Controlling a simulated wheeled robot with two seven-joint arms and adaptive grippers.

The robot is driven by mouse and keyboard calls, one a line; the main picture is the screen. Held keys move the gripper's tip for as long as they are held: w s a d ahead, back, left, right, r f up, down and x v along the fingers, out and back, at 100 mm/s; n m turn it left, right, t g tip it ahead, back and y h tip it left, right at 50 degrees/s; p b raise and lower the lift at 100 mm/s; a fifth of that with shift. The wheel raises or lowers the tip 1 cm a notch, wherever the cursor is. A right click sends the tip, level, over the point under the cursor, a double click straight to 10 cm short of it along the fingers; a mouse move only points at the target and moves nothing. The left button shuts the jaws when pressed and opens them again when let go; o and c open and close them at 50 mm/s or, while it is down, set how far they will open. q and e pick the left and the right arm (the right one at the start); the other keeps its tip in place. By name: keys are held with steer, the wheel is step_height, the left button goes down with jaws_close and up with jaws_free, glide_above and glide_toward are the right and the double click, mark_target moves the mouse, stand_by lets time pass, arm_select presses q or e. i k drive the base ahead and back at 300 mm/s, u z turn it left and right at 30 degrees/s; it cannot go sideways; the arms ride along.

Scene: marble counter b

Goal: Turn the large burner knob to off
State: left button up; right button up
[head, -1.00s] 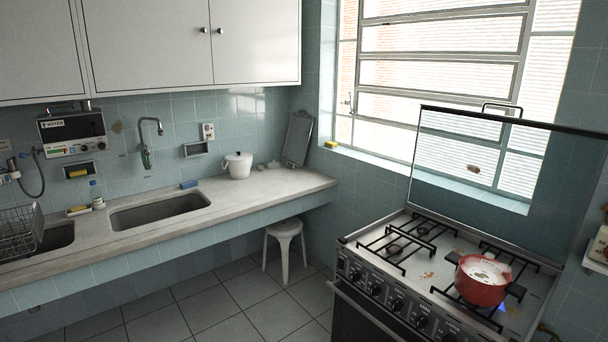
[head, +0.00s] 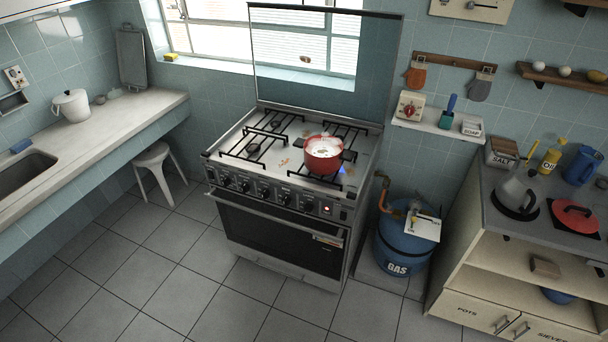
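The stove (head: 282,240) stands against the tiled wall, with its glass lid (head: 318,62) raised. A row of several dark knobs (head: 264,192) runs along its front panel. I cannot tell from here which knob is the large burner's or how each one is turned. A red pot (head: 323,155) with pale contents sits on the front right burner. A blue flame (head: 343,169) shows at the pot's right edge. A small red light (head: 327,209) shows near the right end of the panel. Neither of my grippers is in view.
The tiled floor (head: 190,270) before the stove is clear. A blue gas cylinder (head: 404,250) stands right of the stove, and a cabinet (head: 520,290) beyond it. A white stool (head: 158,170) stands left, under the counter (head: 95,135).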

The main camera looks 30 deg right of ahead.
mark_target(308, 207)
steer(key=z, duration=0.1)
steer(key=k, duration=0.55)
steer(key=z, duration=0.85)
steer(key=i, duration=1)
steer(key=u, duration=0.35)
